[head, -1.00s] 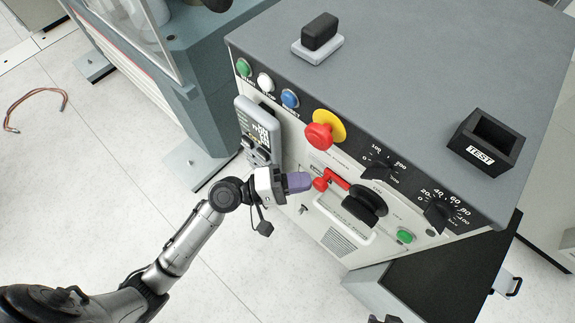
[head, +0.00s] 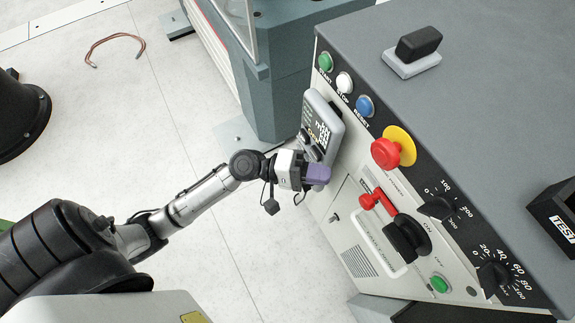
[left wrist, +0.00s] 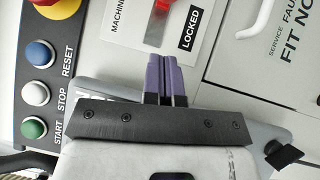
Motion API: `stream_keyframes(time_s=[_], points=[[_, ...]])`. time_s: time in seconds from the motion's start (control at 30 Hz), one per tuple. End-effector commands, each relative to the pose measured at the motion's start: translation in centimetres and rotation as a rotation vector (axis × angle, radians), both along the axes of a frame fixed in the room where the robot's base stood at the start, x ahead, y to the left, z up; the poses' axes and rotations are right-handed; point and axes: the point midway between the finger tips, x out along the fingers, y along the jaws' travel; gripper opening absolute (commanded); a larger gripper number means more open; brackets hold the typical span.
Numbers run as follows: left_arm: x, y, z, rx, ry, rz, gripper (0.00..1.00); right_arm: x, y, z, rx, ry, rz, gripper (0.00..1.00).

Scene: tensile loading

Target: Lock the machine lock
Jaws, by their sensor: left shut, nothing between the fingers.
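The machine lock is a red lever (head: 378,200) on the pale front panel, left of a black rotary switch (head: 408,237). In the left wrist view a white plate (left wrist: 122,40) reads "MACHINE" and "LOCKED". Part of the red lever (left wrist: 155,33) shows there just beyond my fingertips. My left gripper (head: 318,175) has purple fingers and is shut and empty. In the head view it is left of the lever, with a visible gap between them. Its fingers also show in the left wrist view (left wrist: 166,72), covering part of the plate. My right gripper is not in view.
A grey handheld pendant (head: 320,125) hangs on the panel close to my left gripper. A red emergency button (head: 388,152) and start, stop and reset buttons (head: 345,82) line the upper edge. A black TEST box (head: 558,212) stands on top.

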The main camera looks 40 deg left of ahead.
Motion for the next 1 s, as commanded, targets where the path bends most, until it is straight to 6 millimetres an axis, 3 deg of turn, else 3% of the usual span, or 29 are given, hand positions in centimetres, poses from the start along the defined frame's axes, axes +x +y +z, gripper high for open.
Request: stream_keyframes(time_s=[0.2,0.4,1.0], points=[[-2.2,3.3,-0.5,0.0,0.004,0.0,0.0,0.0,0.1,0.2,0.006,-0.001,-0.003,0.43],[-3.3,5.1,-0.7,-0.001,0.002,0.0,0.0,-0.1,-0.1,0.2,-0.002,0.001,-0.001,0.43],[-3.8,5.9,-0.7,-0.001,-0.001,-0.001,0.0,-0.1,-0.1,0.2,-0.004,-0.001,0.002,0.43]])
